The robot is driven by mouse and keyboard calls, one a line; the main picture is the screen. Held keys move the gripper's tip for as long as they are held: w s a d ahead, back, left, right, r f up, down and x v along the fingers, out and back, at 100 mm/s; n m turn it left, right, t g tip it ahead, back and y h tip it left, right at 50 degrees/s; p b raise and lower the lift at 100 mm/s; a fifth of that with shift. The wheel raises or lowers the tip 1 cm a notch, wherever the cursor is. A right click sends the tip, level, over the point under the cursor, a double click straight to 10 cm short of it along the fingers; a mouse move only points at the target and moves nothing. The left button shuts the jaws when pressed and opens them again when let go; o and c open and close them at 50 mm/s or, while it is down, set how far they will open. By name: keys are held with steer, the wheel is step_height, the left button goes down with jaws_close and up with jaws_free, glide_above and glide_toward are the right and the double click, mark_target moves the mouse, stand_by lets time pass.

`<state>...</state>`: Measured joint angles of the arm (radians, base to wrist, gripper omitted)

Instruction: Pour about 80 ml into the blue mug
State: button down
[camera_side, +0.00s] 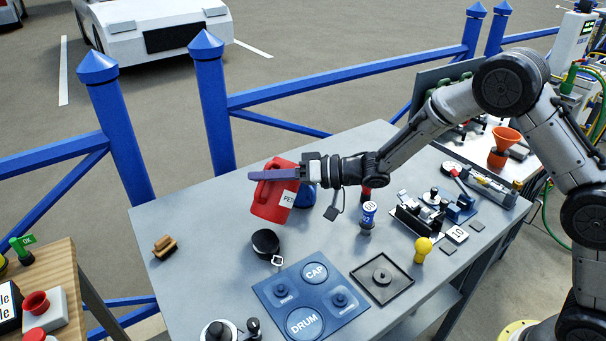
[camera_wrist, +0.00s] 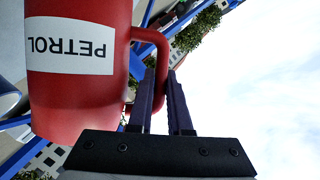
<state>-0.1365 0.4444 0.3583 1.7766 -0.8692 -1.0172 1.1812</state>
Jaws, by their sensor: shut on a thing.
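A red jug (camera_side: 268,203) with a white PETROL label shows in the side view and fills the left of the wrist view (camera_wrist: 75,100). It looks tilted and appears held above the grey table. My gripper (camera_side: 268,174) is shut on its handle (camera_wrist: 160,42); the dark fingers (camera_wrist: 160,82) close around the handle in the wrist view. A blue object (camera_side: 306,197), possibly the blue mug, stands just right of and behind the jug. It is partly hidden by the jug and gripper, so its opening and any contents cannot be seen.
A black round container (camera_side: 265,243) sits in front of the jug. A blue-white can (camera_side: 368,214) stands to its right. A blue marked board (camera_side: 312,300) and a black tray (camera_side: 383,276) lie at the front. The table's left part is mostly free, except for a brown brush-like item (camera_side: 165,246).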

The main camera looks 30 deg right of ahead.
mark_target(280, 162)
steer(key=shift+w+d+r+m+y, duration=0.2)
steer(key=shift+d+r+m, duration=0.1)
steer(key=shift+r+m, duration=0.2)
steer(key=shift+w+d+r+m+y, duration=0.1)
steer(key=shift+d+r+m+y, duration=0.1)
steer(key=shift+d+r+m, duration=0.25)
steer(key=shift+w+d+r+m+t+y, duration=0.2)
steer(key=shift+w+d+m+t+y, duration=0.15)
steer(key=shift+m, duration=0.3)
steer(key=shift+d+r+m, duration=0.25)
steer(key=shift+d+m, duration=0.05)
steer(key=shift+w+d+r+m+t+y, duration=0.25)
steer(key=shift+d+r+m+t, duration=0.15)
steer(key=shift+r+m, duration=0.1)
steer(key=shift+w+d+r+m, duration=0.15)
steer(key=shift+w+d+m, duration=0.1)
steer(key=shift+d, duration=0.2)
steer(key=shift+w+d+r+m, duration=0.15)
steer(key=shift+d+m, duration=0.1)
steer(key=shift+d, duration=0.15)
steer(key=shift+w+d+r+m+t+y, duration=0.15)
steer(key=shift+w+d+r+m+t, duration=0.05)
steer(key=shift+d+m, duration=0.2)
steer(key=shift+w+d+r+m+t+y, duration=0.2)
steer(key=shift+d+m, duration=0.1)
steer(key=shift+d, duration=0.2)
stand_by(0.5)
steer(key=shift+a, duration=0.1)
